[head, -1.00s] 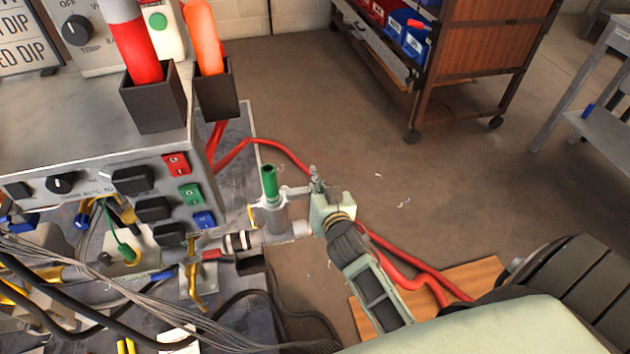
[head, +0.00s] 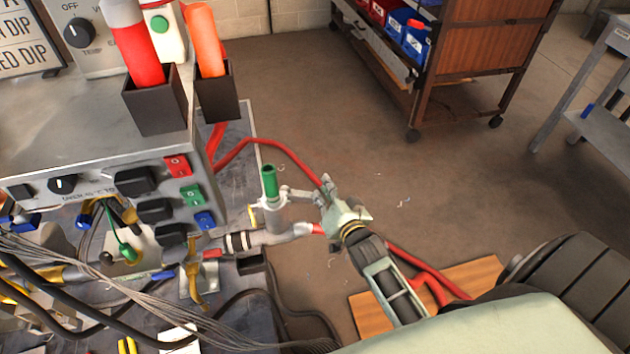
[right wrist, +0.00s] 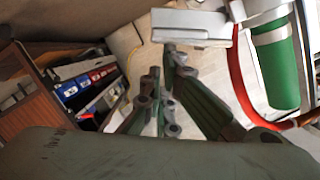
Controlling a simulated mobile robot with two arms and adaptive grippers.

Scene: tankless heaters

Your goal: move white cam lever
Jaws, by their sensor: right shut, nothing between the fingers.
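The white cam lever (head: 298,194) sticks out to the right from a pale collar below an upright green cylinder (head: 269,182). In the right wrist view the white lever (right wrist: 190,26) is at the top, beside the green cylinder (right wrist: 281,65). My right gripper (head: 325,188) is just right of the lever's free end in the head view. Its fingers (right wrist: 168,75) are shut and empty, below the lever in the wrist view. I cannot tell whether they touch it. My left gripper is not in view.
A grey pipe with a red end (head: 318,229) runs below the lever. A red hose (head: 268,145) passes behind it. A control box (head: 105,185) with knobs and switches stands left, with cables below. A wooden cart (head: 480,50) stands far back; the floor between is open.

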